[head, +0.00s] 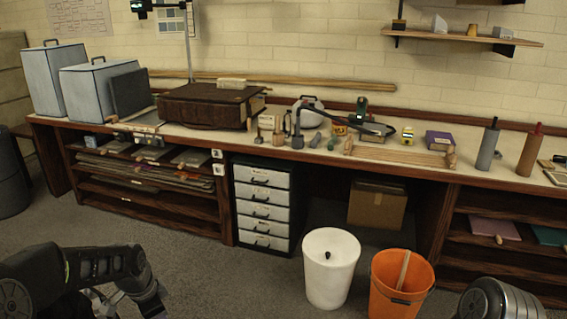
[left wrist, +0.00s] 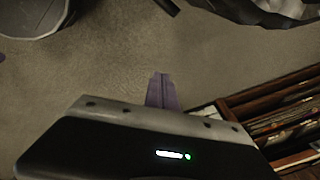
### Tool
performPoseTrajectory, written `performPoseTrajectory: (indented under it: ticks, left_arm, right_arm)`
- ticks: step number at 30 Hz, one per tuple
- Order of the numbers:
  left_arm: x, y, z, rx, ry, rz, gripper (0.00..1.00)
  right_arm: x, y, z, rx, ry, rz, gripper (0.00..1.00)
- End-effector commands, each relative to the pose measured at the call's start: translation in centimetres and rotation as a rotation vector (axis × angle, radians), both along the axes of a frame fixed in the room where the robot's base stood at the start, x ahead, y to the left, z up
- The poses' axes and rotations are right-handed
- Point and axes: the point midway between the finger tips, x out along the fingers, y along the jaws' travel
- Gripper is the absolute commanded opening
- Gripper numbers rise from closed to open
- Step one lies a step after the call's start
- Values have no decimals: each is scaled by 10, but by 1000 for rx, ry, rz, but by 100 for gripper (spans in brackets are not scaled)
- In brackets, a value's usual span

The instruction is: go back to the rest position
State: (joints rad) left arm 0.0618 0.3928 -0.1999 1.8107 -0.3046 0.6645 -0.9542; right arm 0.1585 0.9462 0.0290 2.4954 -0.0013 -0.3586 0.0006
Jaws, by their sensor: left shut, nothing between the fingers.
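My left arm comes in at the lower left of the head view, low over the floor in front of the bench. Its gripper (head: 148,297) is partly cut off by the bottom edge there. In the left wrist view the fingers of the left gripper (left wrist: 161,78) are together, empty, over bare grey carpet. Only a rounded metal part of my right arm shows at the lower right of the head view. My right gripper is out of view.
A long wooden bench (head: 190,228) with drawers and shelves runs along the wall. A white bin (head: 331,275) and an orange bucket (head: 400,295) stand on the floor before it, near my right arm. The carpet (head: 200,265) between my left arm and the bench is clear.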

Motion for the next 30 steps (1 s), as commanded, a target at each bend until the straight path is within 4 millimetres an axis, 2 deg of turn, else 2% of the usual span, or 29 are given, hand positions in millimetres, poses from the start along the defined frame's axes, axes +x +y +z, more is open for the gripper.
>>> performPoseTrajectory:
  ticks: [1,2,5,6,8,9,11,12,16,18,20,24,30]
  left_arm:
    - [1,-25,-22,-65,-32,104,0]
    - [1,-41,-36,-112,-49,179,0]
    - [-18,-99,-90,-281,-63,451,0]
    - [-33,-122,-110,-342,-50,554,0]
    - [-62,-152,-137,-416,-15,698,0]
    - [-85,-169,-153,-454,16,785,0]
    - [-121,-192,-173,-491,68,890,0]
    - [-146,-205,-182,-503,107,942,0]
    - [-215,-233,-201,-494,227,998,0]
    - [-240,-242,-205,-479,282,994,0]
    - [-254,-248,-208,-472,316,990,0]
    - [-267,-252,-212,-465,348,990,0]
    - [-266,-252,-212,-465,345,990,0]
  right_arm:
    - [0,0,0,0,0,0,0]
    - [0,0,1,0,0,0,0]
    - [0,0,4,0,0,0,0]
    - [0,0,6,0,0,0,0]
    - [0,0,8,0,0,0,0]
    - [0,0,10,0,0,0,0]
    - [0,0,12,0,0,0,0]
    - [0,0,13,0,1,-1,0]
    - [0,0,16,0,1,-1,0]
    - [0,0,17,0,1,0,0]
    - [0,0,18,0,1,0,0]
    - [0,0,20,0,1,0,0]
    - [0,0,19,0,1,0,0]
